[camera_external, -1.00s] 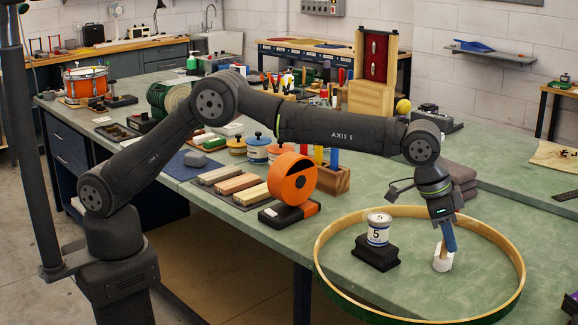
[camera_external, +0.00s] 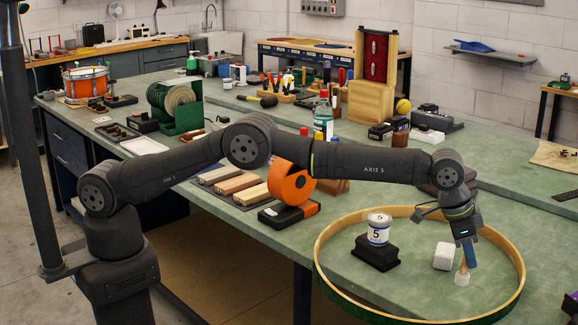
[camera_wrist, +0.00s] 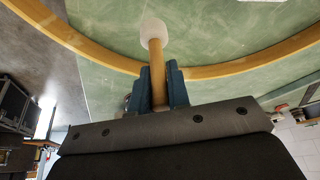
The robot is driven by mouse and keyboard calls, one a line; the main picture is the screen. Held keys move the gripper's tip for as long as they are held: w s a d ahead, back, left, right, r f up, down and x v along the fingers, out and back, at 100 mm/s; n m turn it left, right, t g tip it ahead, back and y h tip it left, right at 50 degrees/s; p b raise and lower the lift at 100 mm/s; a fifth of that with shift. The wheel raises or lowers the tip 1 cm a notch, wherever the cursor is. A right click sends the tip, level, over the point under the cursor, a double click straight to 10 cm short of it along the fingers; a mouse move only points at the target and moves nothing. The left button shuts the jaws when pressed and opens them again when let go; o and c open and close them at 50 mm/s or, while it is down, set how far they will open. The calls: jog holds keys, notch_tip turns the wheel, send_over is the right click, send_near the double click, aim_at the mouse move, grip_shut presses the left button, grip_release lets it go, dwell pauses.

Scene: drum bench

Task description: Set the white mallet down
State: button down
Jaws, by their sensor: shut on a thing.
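The white mallet has a pale wooden handle and a white head. In the outside view its head (camera_external: 462,280) points down, inside the wooden hoop (camera_external: 343,232) lying on the green bench. My gripper (camera_external: 469,262) is above it, its blue fingers shut on the handle. In the wrist view the mallet's head (camera_wrist: 153,30) sticks out beyond the fingers of my gripper (camera_wrist: 158,82), with one finger on each side of the handle. The head is close to the bench top; I cannot tell whether it touches.
A white block (camera_external: 443,256) stands just left of the mallet inside the hoop. Further left is a can marked 5 (camera_external: 378,230) on a black base (camera_external: 375,254). An orange tape dispenser (camera_external: 291,187) stands outside the hoop. Bare bench shows at the hoop's front middle.

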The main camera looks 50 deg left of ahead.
aim_at(464, 273)
jog(key=shift+f, duration=1.95)
jog(key=shift+f, duration=0.15)
jog(key=c, duration=1.4)
grip_release()
jog(key=shift+o, duration=0.2)
jog(key=v, duration=1.2)
jog(key=shift+r, duration=0.2)
jog(key=shift+d+f, duration=0.1)
